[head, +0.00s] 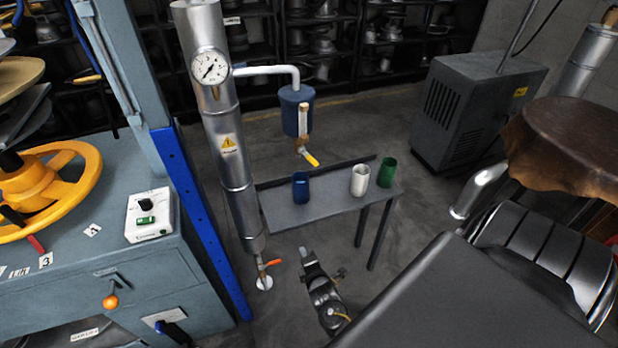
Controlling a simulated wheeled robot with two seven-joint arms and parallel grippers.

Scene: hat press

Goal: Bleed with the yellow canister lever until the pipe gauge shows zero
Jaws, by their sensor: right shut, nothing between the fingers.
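The dark blue canister (290,112) hangs from a white pipe right of a tall silver pipe (226,150). The yellow lever (311,159) sits under it, on a brass fitting, slanting down to the right. The round white pipe gauge (209,67) is on the upper silver pipe; its dark needle is visible, but its value is too small to read. My right gripper (304,254) is shut and empty, low in front of the small table, well below the yellow lever and apart from it. My left gripper is out of view.
A narrow grey table (325,208) below the canister holds a blue cup (300,186), a white cup (360,181) and a green cup (387,172). An orange lever (272,262) is at the silver pipe's foot. A workbench with a yellow handwheel (82,188) stands left.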

